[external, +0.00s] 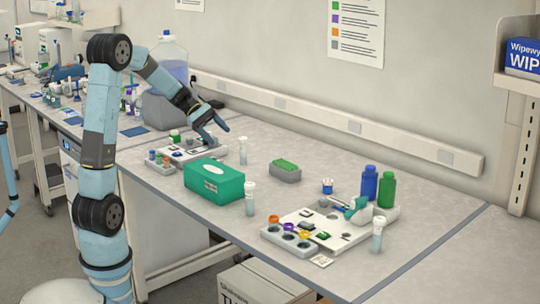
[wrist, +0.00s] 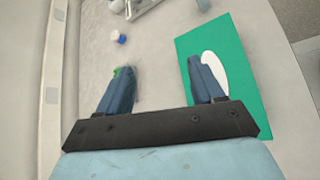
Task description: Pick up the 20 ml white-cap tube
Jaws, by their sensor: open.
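Three clear tubes with white caps stand upright on the bench in the external view. One (external: 243,151) is just right of my gripper (external: 219,137), one (external: 250,198) stands at the right end of the green box, and one (external: 377,235) stands at the right front near the white tray. Their volume marks are too small to read, so I cannot tell which is 20 ml. My gripper is open and empty above the back-left of the bench. In the wrist view, its fingers (wrist: 162,68) are spread over bare bench, with no tube clearly visible between them.
The green box (external: 214,181) is close by; it also shows in the wrist view (wrist: 245,110), by the right finger. A grey holder with a green top (external: 285,171), a white tray (external: 335,243), blue (external: 369,184) and green (external: 387,190) bottles stand further right.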

